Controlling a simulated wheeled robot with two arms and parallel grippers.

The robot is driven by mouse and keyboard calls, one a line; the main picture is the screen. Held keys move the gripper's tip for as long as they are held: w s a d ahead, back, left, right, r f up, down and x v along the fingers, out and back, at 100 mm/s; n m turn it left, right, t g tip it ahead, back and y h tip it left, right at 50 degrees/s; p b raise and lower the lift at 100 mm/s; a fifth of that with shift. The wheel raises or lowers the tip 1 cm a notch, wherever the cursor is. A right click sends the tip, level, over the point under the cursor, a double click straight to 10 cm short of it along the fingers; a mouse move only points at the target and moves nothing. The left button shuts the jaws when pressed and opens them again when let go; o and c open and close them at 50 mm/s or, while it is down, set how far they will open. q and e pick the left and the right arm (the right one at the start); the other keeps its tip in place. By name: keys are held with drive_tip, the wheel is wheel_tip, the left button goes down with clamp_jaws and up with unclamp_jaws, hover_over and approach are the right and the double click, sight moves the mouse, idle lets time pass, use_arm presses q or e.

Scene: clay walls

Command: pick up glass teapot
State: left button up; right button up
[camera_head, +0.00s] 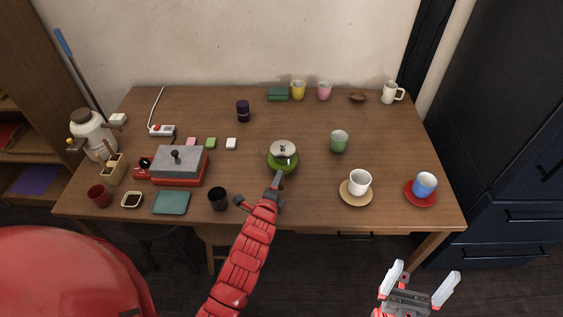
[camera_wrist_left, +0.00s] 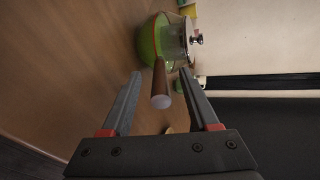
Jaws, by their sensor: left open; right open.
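The glass teapot (camera_head: 283,161) stands on the table near its middle. It has a green lower body and a shiny lid with a knob. My left gripper (camera_head: 259,190) is open on the near side of the teapot. In the left wrist view the teapot (camera_wrist_left: 155,40) is ahead, and its brown handle (camera_wrist_left: 160,82) points toward the camera, between the two open fingers (camera_wrist_left: 160,74). I cannot tell whether either finger touches the handle. My right gripper (camera_head: 425,270) is open and empty, low in front of the table at the right.
A black cup (camera_head: 218,199) stands left of my left gripper. A green cup (camera_head: 339,141) is right of the teapot, and a white cup on a saucer (camera_head: 356,198) is nearer the front. A red-and-grey box-like device (camera_head: 179,167) stands at the left. The table (camera_head: 300,210) is bare around the teapot.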

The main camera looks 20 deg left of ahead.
sight(284, 172)
use_arm(q)
drive_tip(key=shift+d+p+x, duration=0.15)
drive_tip(key=shift+p+x, duration=0.15)
drive_tip(key=shift+x, duration=0.8)
drive_tip(key=shift+d+p+x, duration=0.15)
drive_tip(key=shift+p+x, duration=0.1)
drive_tip(key=shift+x, duration=0.9)
drive_tip(key=shift+f, duration=0.15)
clamp_jaws()
